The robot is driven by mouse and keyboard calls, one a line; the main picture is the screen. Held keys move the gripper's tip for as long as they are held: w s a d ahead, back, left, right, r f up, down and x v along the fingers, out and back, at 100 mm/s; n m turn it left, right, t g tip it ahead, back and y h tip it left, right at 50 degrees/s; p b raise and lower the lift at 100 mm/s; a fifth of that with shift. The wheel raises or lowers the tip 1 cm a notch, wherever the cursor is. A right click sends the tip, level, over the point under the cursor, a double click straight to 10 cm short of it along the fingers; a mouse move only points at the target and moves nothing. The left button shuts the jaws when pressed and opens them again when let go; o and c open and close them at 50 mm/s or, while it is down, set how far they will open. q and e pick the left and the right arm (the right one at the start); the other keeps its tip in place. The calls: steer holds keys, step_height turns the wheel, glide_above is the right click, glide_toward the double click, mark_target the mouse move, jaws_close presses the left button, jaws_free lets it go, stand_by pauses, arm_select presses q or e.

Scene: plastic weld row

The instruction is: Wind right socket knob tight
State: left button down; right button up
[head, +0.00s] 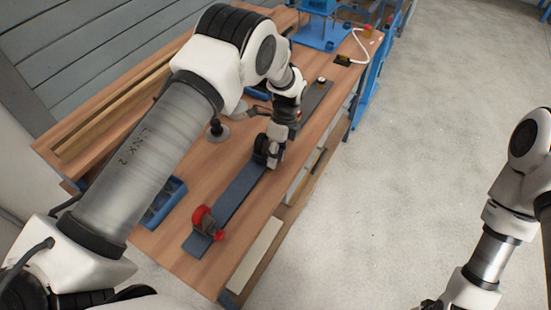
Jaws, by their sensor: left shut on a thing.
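A long dark strip (236,193) lies on the wooden bench. A socket with a red knob (203,215) sits at its near end. My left gripper (268,158) points down at the strip's middle. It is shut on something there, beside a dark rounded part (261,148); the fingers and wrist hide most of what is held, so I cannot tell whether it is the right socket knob. A small red bit shows just behind my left wrist. My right gripper (430,304) is only partly in view at the bottom edge, away from the bench.
A blue tray (164,203) lies left of the strip. A grey round-based stand (217,132) is behind it. A small light-topped part (321,82) is at the strip's far end. A blue fixture (320,32) stands at the back. Open floor (420,120) lies right.

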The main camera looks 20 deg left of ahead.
arm_select(q)
steer(key=shift+f+g+b, duration=0.1)
steer(key=shift+g+b, duration=0.55)
steer(key=shift+g, duration=0.15)
steer(key=c, duration=0.9)
jaws_free()
steer(key=shift+w, duration=0.1)
steer(key=shift+o, duration=0.2)
steer(key=v, duration=1.2)
steer(key=shift+d, duration=0.2)
